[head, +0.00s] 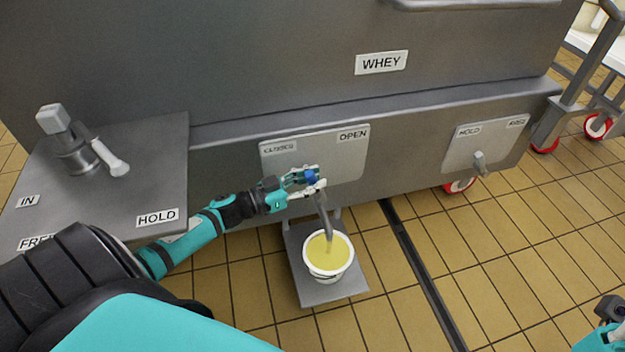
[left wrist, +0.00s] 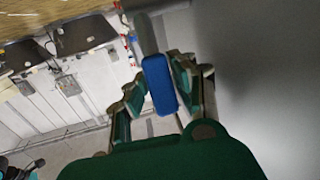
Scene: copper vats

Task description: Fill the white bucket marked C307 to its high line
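The white bucket (head: 326,277) stands upright on a grey platform below the WHEY vat, with yellow liquid (head: 322,249) inside close to its rim. Its marking and high line cannot be read. A grey spout (head: 325,213) comes down over the bucket; whether liquid is running from it is hard to tell. My left gripper (head: 308,178) is at the blue valve handle (head: 312,176), in front of the plate labelled CLOSED and OPEN. In the left wrist view the blue handle (left wrist: 160,85) sits between its fingers, which appear closed on it. My right gripper (head: 610,308) shows only partly at the lower right.
The grey platform (head: 315,296) rests on the tiled floor beside a dark floor drain (head: 415,262). A plate with a HOLD label and small lever (head: 480,160) is to the right. A grey control panel (head: 150,150) with a lever stands at left.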

